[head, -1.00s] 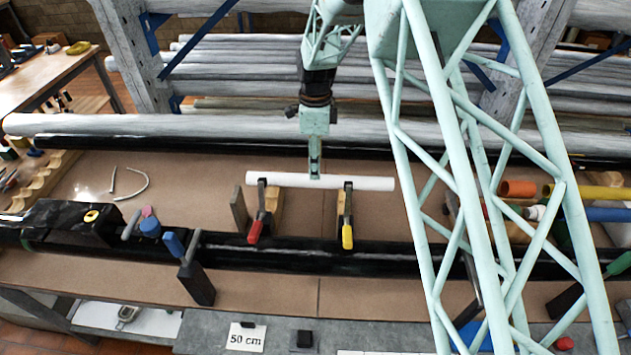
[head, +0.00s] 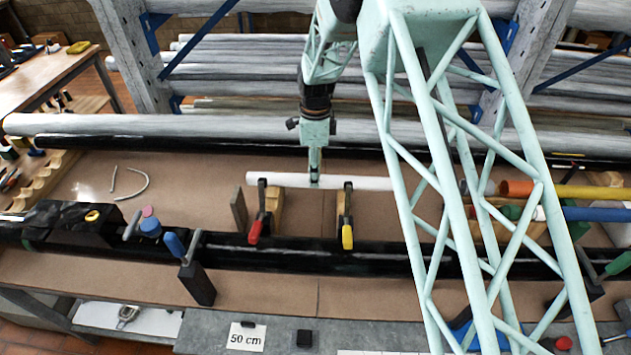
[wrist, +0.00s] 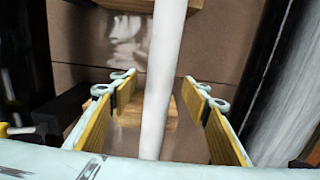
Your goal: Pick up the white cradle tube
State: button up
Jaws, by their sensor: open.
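The white cradle tube (head: 365,183) lies level across two wooden cradle blocks (head: 274,205) near the middle of the bench. A red-tipped clamp and a yellow-tipped clamp stand at the blocks, their dark upper ends at the tube. My gripper (head: 315,181) points down at the tube between the two clamps. In the wrist view the tube (wrist: 163,70) runs lengthwise between the yellow-lined fingers of my gripper (wrist: 160,88). The fingers are open, with a gap on each side of the tube. Its near end is hidden by my gripper body.
The red-handled clamp (head: 254,232) and yellow-handled clamp (head: 347,236) flank my gripper closely. A long black pipe (head: 300,254) runs in front, and a grey pipe (head: 200,126) behind. Yellow (head: 590,192) and blue tubes lie at the right.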

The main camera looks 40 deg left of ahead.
jog(key=shift+f, duration=1.65)
jog(key=shift+c, duration=0.6)
jog(key=c, duration=1)
